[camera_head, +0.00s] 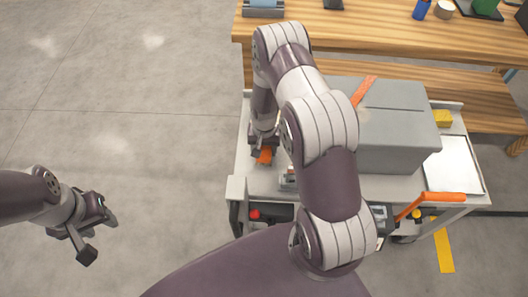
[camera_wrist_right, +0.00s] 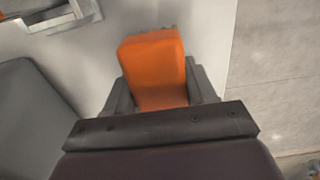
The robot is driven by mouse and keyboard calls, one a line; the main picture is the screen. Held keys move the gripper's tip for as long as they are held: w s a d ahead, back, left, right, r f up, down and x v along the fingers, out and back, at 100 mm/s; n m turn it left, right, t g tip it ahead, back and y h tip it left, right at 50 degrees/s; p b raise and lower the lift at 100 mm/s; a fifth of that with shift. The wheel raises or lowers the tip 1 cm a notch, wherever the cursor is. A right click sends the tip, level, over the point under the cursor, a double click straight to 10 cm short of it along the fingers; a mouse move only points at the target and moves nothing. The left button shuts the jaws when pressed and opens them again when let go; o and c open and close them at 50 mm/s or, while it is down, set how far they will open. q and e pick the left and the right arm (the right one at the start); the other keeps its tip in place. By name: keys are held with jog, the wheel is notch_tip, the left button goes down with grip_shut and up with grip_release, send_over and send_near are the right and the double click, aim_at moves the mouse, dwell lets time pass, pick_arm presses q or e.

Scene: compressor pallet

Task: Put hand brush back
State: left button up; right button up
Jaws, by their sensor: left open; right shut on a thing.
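My right gripper (camera_wrist_right: 160,97) is shut on an orange object, which I take to be the hand brush (camera_wrist_right: 153,62); only its orange block shows clearly in the right wrist view. In the head view a small orange part of the brush (camera_head: 264,156) shows below the right gripper (camera_head: 262,148), over the left side of the grey cart top (camera_head: 237,187). I cannot tell whether the brush touches the cart top. My left gripper (camera_head: 97,233) is open and empty over the floor at the left.
A large grey box (camera_head: 395,140) with an orange strip stands on the cart, right of my right arm. A white sheet (camera_head: 452,165) and a yellow block (camera_head: 442,118) lie right of it. A wooden workbench (camera_head: 390,36) stands behind. The floor (camera_head: 110,90) at left is clear.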

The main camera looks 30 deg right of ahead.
notch_tip(320, 180, down, 2)
jog(key=o, duration=1)
jog(key=shift+f, duration=0.1)
